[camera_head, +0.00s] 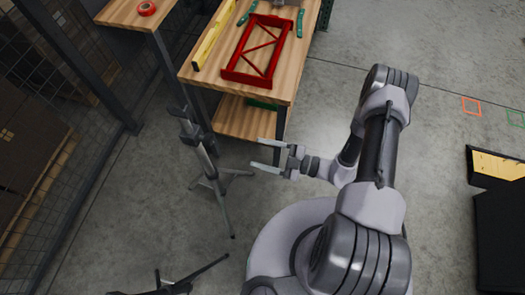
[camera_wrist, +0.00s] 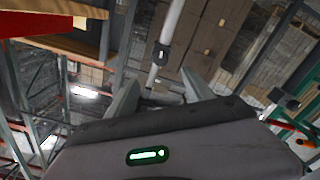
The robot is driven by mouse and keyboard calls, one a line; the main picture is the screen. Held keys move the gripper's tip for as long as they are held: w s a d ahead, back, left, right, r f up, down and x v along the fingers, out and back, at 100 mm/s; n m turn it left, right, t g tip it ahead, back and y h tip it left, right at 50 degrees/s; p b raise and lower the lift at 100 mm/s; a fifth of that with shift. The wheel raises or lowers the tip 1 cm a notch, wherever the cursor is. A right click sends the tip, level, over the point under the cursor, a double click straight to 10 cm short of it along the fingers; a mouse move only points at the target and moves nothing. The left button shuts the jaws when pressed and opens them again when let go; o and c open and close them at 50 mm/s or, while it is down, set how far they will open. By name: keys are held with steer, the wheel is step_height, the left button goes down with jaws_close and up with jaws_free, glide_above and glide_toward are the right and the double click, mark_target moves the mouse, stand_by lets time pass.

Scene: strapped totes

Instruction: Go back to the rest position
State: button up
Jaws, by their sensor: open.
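My gripper (camera_head: 266,155) is open and empty in the head view. It is in front of the wooden workbench's near end, with its two fingers pointing left toward a grey tripod stand (camera_head: 210,165). My arm is bent, with the elbow raised on the right. In the wrist view my gripper (camera_wrist: 160,90) shows two spread fingers with nothing held between them. A pale pole (camera_wrist: 170,40) stands beyond the fingers there.
The wooden workbench (camera_head: 212,73) holds a red frame (camera_head: 235,77), a yellow level (camera_head: 212,40) and green-handled tools. A smaller table (camera_head: 120,15) bears a red tape roll (camera_head: 147,8). A mesh fence (camera_head: 75,190) runs along the left.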

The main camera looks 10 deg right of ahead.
steer(key=s+a+r+n+g+h+b, duration=0.2)
steer(key=r+n+g+h, duration=0.5)
steer(key=r+n, duration=1.5)
steer(key=s+d+r+n+t+h, duration=0.3)
steer(key=s+d+r+n, duration=0.1)
steer(key=n, duration=0.9)
steer(key=s+d+r+n+t+h+b, duration=0.1)
steer(key=s+d+r+n+t+h, duration=0.2)
steer(key=n, duration=0.9)
step_height(320, 180, up, 3)
steer(key=shift+s+d+r+n+h+b, duration=0.2)
steer(key=shift+s+d+n+h+b, duration=0.15)
steer(key=shift+s+h, duration=0.5)
